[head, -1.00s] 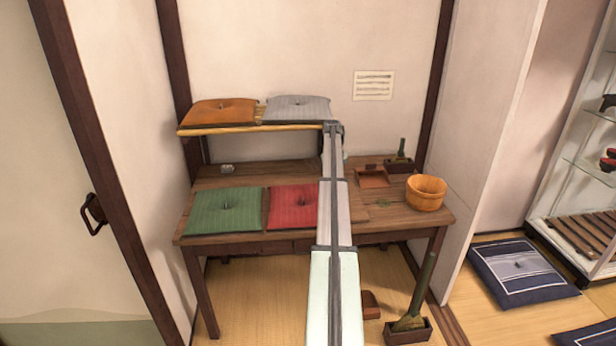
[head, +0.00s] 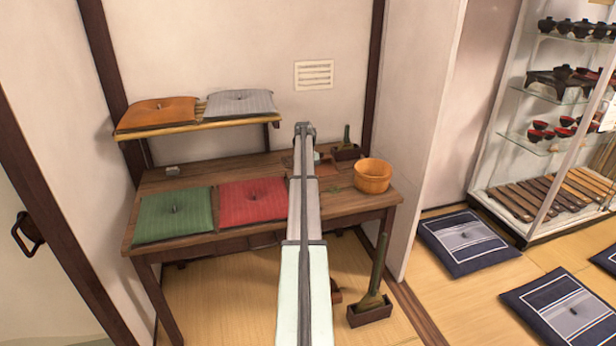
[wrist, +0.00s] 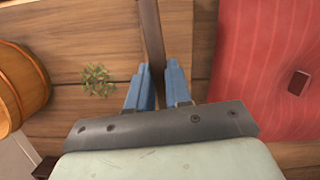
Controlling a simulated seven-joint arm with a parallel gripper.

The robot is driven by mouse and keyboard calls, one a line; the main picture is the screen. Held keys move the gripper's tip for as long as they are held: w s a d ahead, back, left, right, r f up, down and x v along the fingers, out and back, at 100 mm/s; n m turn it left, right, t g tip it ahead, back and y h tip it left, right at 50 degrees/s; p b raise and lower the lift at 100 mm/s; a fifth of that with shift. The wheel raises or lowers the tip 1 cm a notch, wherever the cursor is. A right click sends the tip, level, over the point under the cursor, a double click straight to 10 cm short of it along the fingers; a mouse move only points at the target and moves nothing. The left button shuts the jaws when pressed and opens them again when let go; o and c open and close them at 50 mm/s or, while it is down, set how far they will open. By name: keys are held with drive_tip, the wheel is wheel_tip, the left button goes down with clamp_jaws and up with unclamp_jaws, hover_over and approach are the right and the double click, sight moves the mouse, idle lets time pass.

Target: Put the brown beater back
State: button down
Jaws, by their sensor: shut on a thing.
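In the wrist view my gripper (wrist: 160,72) has its blue fingers closed around a dark brown bar, which I take as the handle of the brown beater (wrist: 152,35). The bar runs from between the fingertips to the top of the picture, above the wooden table. Its far end is out of view. In the head view my arm hides the gripper and the beater.
The table (head: 240,165) holds a green cushion (head: 175,213), a red cushion (head: 253,201), a wooden bucket (head: 373,175) and a brush in a holder (head: 347,150). A shelf (head: 195,127) bears two cushions. A long-handled brush box (head: 370,313) stands on the floor.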

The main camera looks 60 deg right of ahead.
drive_tip(key=shift+f, duration=2.65)
drive_tip(key=c, duration=1)
unclamp_jaws()
drive_tip(key=shift+o, duration=0.2)
drive_tip(key=v, duration=1.3)
drive_tip(key=shift+d+r, duration=0.1)
drive_tip(key=shift+r, duration=0.3)
